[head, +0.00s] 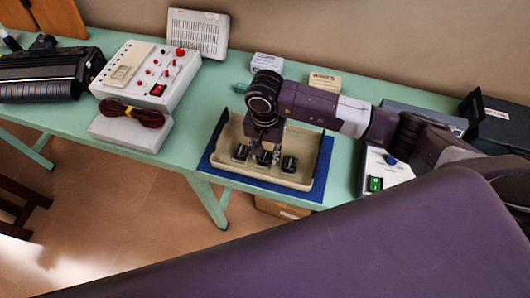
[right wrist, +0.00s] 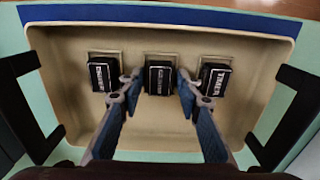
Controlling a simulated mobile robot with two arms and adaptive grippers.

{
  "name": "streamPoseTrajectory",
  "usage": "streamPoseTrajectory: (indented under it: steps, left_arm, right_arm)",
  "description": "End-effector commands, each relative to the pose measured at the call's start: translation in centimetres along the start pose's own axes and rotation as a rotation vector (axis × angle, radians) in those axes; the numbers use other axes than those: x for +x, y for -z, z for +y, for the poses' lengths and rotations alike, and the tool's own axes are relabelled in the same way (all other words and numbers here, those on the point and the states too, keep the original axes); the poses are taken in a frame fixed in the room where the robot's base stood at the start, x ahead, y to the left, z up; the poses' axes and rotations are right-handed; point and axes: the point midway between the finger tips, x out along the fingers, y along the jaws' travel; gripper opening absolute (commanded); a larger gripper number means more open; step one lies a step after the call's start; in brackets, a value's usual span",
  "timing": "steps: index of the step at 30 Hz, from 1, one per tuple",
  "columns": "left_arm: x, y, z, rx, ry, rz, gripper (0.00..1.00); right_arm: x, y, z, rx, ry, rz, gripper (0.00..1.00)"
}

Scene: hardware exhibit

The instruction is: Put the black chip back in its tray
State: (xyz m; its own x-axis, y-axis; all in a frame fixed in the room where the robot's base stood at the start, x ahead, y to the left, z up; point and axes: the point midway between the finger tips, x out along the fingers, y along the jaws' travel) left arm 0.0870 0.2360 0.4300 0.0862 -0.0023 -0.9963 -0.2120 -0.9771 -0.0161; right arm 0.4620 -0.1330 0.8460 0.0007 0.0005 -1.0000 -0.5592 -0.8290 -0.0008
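The cream tray (head: 301,180) lies on a blue mat (head: 323,170) on the green table. Three black chips with pale lettering stand in a row in it, each at its own square seat: a left one (right wrist: 104,74), a middle one (right wrist: 159,78) and a right one (right wrist: 214,79). My right gripper (right wrist: 157,92) points down into the tray, with its fingers apart on either side of the middle chip. Narrow gaps seem to show between fingers and chip. In the head view the right gripper (head: 268,150) partly hides the tray's inside. My left gripper is out of view.
Small boxes (head: 325,80) stand behind the tray. A white box with a green switch (head: 375,184) is close on its right. A white control panel (head: 150,75) and a dark cable coil (head: 132,112) lie to the left. Bare table shows between panel and tray.

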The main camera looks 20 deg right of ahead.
Motion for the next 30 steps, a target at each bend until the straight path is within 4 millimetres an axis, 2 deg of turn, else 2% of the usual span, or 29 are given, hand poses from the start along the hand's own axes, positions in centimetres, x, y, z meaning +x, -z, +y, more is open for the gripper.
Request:
streamPoseTrajectory:
  steps: [12,14,24,30]
  left_arm:
    - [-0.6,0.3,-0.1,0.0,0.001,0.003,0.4]
    - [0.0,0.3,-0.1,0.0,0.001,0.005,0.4]
    - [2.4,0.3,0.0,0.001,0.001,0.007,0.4]
    - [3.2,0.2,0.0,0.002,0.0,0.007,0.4]
  right_arm:
    - [-0.5,-0.1,0.0,0.001,-0.001,-0.002,0.38]
    - [-0.9,0.1,-0.1,-0.001,0.003,0.002,0.38]
    - [-8.0,0.1,-0.1,-0.002,0.004,0.005,0.38]
    - [-11.2,0.1,-0.1,0.0,0.002,0.002,0.38]
